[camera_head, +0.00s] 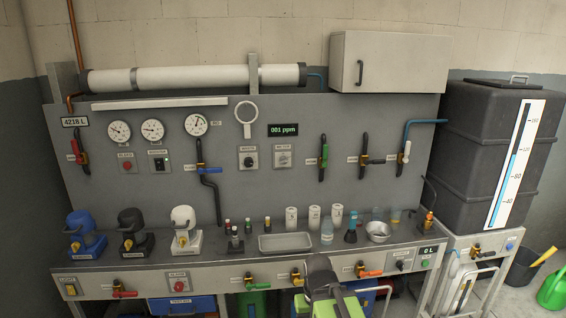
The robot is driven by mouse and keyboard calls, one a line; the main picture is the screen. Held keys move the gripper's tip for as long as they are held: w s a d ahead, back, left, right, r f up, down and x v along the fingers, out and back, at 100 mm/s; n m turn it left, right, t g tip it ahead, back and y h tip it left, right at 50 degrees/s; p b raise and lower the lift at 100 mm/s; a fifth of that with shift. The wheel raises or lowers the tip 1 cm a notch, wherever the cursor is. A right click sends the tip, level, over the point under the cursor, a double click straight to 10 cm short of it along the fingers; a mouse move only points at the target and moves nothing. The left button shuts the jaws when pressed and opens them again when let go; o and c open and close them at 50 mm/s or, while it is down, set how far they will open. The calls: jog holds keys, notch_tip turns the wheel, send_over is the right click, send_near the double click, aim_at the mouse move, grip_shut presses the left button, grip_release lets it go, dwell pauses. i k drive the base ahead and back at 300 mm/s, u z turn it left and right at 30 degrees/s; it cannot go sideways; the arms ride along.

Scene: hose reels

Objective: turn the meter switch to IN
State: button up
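Two rotary switches sit side by side on the grey back panel under the green "001 ppm" display (283,130). The left switch (251,159) has a dark knob on a pale plate. The right switch (283,158) has a paler knob. Their labels are too small to read surely, so I cannot tell which is the meter switch or its setting. Another small dark knob (403,265) is on the bench front beside the "0 L" display (429,250). My gripper (319,268) is at the bottom centre, before the bench and apart from the panel switches; its fingers are not clear.
Bottles, white cups and a metal tray (285,243) stand on the bench below the panel. Lever valves, including a blue-handled one (208,169), flank the switches. A dark tank (490,140) stands at right. The panel directly around both switches is clear.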

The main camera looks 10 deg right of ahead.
aim_at(283, 160)
jog(key=u, duration=0.65)
jog(key=i, duration=0.9)
jog(key=u, duration=0.8)
jog(key=i, duration=0.6)
jog(key=u, duration=0.1)
